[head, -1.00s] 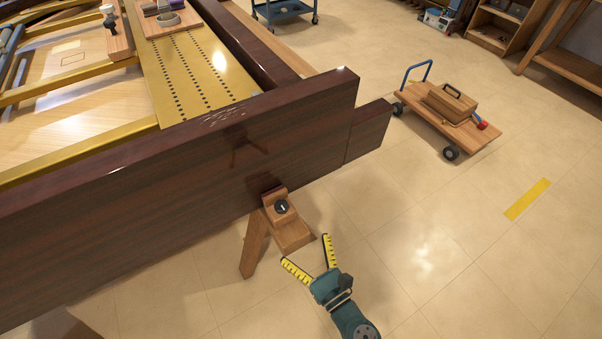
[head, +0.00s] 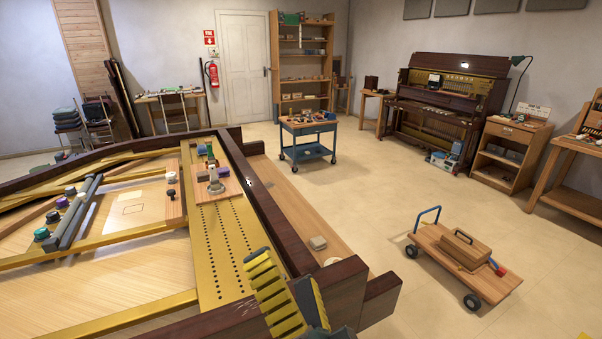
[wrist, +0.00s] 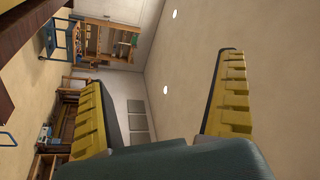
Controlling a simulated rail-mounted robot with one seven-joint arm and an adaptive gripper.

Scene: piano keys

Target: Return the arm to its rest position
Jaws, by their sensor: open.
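My gripper (head: 290,292) is at the bottom centre of the head view, its yellow ribbed fingers pointing up in front of the piano's near right corner. In the wrist view my gripper (wrist: 165,105) has its two fingers wide apart, with nothing between them but wall and ceiling. It holds nothing. The rest of my arm is out of the head view. The open piano (head: 345,290) fills the left of the head view, with a dark wooden rim, a gold plate (head: 215,250) and a pale wooden soundboard.
A low wooden dolly (head: 440,255) with a toolbox (head: 466,250) stands on the floor at right. A blue cart (head: 306,140) stands farther back, and an upright piano (head: 440,105) is by the wall. The floor between them is clear.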

